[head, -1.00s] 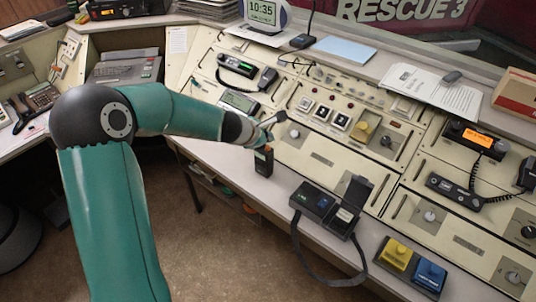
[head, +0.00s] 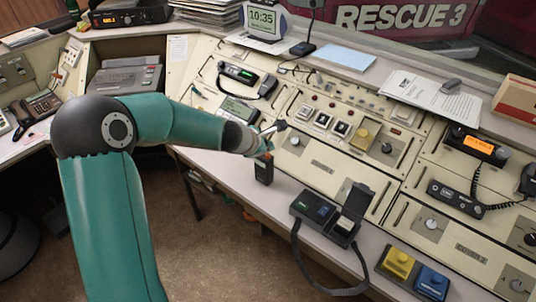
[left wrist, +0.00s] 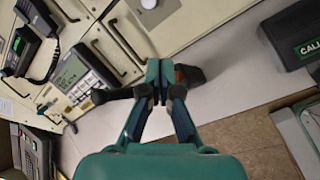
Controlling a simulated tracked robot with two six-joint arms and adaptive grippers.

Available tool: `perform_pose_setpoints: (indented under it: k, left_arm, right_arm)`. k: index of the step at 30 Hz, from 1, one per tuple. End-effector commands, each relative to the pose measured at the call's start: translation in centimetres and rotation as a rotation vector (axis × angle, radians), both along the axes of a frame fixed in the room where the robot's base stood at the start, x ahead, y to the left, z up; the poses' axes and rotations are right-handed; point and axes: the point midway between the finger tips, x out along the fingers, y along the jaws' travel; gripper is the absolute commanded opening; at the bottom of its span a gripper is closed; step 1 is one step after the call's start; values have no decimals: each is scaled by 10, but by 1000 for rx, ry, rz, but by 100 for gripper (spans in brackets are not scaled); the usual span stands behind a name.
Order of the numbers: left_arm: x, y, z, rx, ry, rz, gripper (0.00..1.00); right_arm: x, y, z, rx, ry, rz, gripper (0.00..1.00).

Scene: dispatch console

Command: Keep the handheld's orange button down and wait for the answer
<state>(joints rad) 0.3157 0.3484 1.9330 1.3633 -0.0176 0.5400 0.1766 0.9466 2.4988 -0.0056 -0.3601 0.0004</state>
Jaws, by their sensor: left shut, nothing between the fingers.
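The handheld (head: 264,172) is a small black radio standing upright on the pale desk ledge, below the console panel. A bit of orange (head: 268,157) shows at its top, partly hidden by my gripper. My left gripper (head: 267,148) is shut and empty, right above the handheld's top. In the left wrist view the shut fingertips (left wrist: 160,66) lie beside the dark handheld (left wrist: 192,75), whose orange part (left wrist: 178,73) is next to the right finger. I cannot tell whether the fingers touch or press the button. My right gripper is not in view.
A black case with an open lid (head: 328,212) and a looped strap stands right of the handheld. Yellow (head: 398,262) and blue (head: 432,282) pedals or buttons sit farther right. A corded handset (head: 238,73) and a display unit (head: 238,111) are on the console behind. Bare ledge lies left of the handheld.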

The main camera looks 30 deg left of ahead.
Motion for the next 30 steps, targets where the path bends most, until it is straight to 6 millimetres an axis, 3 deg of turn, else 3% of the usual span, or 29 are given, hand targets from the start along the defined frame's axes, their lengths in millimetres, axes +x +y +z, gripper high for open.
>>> perform_pose_setpoints:
  k: [30]
  left_arm:
    - [-1,1,-7,0,0,0,0]
  right_arm:
    - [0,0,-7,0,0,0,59]
